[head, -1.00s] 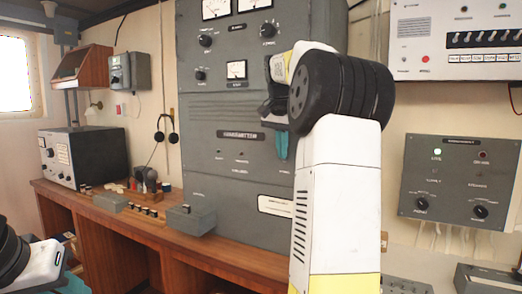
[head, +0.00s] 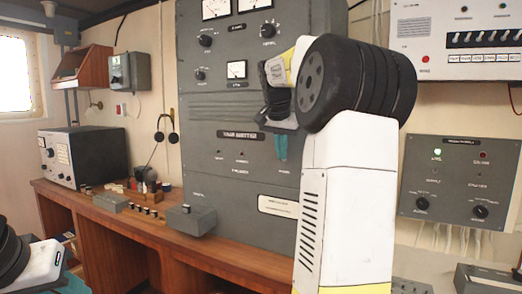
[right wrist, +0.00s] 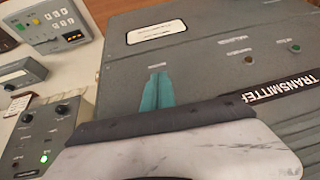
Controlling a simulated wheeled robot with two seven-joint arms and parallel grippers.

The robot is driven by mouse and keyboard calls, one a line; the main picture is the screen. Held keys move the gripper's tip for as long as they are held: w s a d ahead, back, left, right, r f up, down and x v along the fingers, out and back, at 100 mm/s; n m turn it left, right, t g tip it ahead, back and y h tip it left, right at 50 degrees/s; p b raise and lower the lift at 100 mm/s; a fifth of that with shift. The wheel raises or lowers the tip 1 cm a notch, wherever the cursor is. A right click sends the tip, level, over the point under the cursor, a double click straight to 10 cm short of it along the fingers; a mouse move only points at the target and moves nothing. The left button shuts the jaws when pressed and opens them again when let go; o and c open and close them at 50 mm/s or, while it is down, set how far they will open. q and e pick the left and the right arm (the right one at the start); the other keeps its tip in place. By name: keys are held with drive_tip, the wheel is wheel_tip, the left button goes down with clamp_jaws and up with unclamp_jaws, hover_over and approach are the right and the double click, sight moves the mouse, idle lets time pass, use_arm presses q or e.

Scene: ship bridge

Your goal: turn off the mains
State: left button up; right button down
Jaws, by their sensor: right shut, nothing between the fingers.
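The tall grey transmitter cabinet (head: 225,110) stands in the middle of the head view. My right gripper (head: 281,147) is in front of its right side, with teal fingers closed together and empty. In the right wrist view the closed fingers (right wrist: 157,92) point at the cabinet face, just short of a small unreadable label. I cannot tell whether they touch the panel. No mains switch can be made out; the fingers and gripper body hide part of the panel. My left gripper (head: 75,284) shows only as a teal bit at the lower left edge, its jaws unclear.
A grey wall panel (head: 460,185) with a lit green lamp and two knobs is to the right. A white switch box (head: 455,40) hangs above it. The wooden desk (head: 130,210) holds a grey radio (head: 85,155) and a small grey box (head: 192,220).

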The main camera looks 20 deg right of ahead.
drive_tip(key=shift+s+a+f+h, duration=0.1)
drive_tip(key=shift+a+h, duration=0.05)
drive_tip(key=shift+h, duration=0.25)
drive_tip(key=t+h, duration=0.1)
drive_tip(key=f+t, duration=0.1)
drive_tip(key=t+h, duration=0.1)
drive_tip(key=shift+s+a+f+h, duration=0.3)
drive_tip(key=shift+a+f, duration=0.05)
drive_tip(key=shift+f, duration=0.05)
drive_tip(key=shift+r, duration=0.1)
drive_tip(key=shift+r, duration=0.75)
drive_tip(key=shift+s, duration=0.1)
